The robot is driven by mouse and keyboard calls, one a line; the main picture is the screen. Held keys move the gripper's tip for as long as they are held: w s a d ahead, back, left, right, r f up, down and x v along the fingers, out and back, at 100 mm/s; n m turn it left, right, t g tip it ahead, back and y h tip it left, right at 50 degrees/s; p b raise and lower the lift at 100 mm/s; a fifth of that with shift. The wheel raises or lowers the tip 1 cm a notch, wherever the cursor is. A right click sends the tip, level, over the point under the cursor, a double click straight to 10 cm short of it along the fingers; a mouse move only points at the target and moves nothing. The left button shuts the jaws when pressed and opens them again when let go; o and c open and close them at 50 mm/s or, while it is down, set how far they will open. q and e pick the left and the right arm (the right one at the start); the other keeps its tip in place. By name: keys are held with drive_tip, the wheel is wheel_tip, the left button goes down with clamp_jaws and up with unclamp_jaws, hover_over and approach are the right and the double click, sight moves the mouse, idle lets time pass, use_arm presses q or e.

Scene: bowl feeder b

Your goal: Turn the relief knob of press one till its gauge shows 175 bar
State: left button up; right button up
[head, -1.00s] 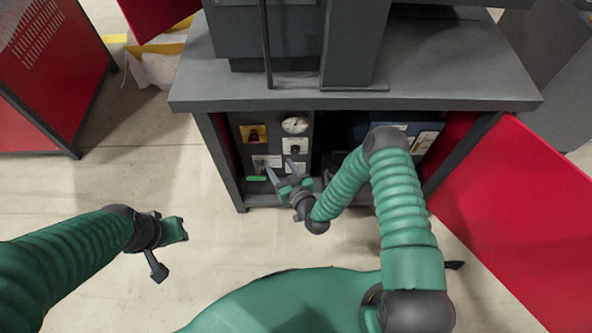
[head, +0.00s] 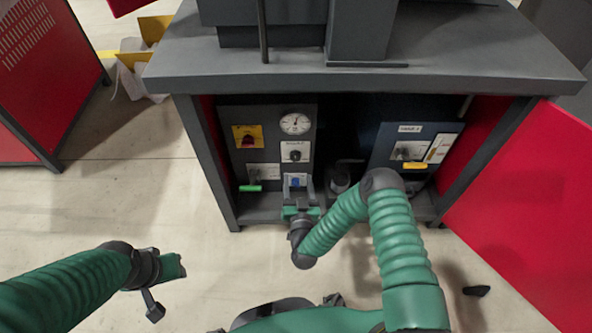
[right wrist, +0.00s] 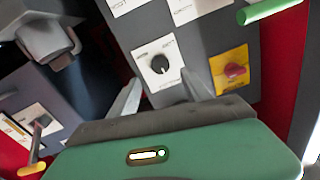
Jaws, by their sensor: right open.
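The round white gauge (head: 295,123) is at the top of the left dark panel in the cabinet. Its needle points roughly up, but the numbers are too small to read. Below it, a black knob (head: 295,154) sits on a white plate with a blurred label. The knob also shows in the right wrist view (right wrist: 160,64), its mark tilted. My right gripper (head: 299,188) is in front of the panel, below the knob. Its fingers are open and empty; in the wrist view the knob appears between and beyond the fingertips (right wrist: 161,84). My left gripper (head: 168,270) hangs over the floor at left, jaws unclear.
A red switch on a yellow plate (head: 247,137) and a green handle (head: 250,188) are left of the knob. A blue panel (head: 387,147) with a yellow handle (head: 415,166) stands at right. The tabletop (head: 370,80) overhangs; a red door (head: 525,185) stands open at right.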

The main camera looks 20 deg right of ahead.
drive_tip(key=b+x, duration=0.3)
drive_tip(key=x, duration=0.5)
drive_tip(key=shift+s, duration=0.1)
clamp_jaws()
drive_tip(key=shift+m, duration=0.3)
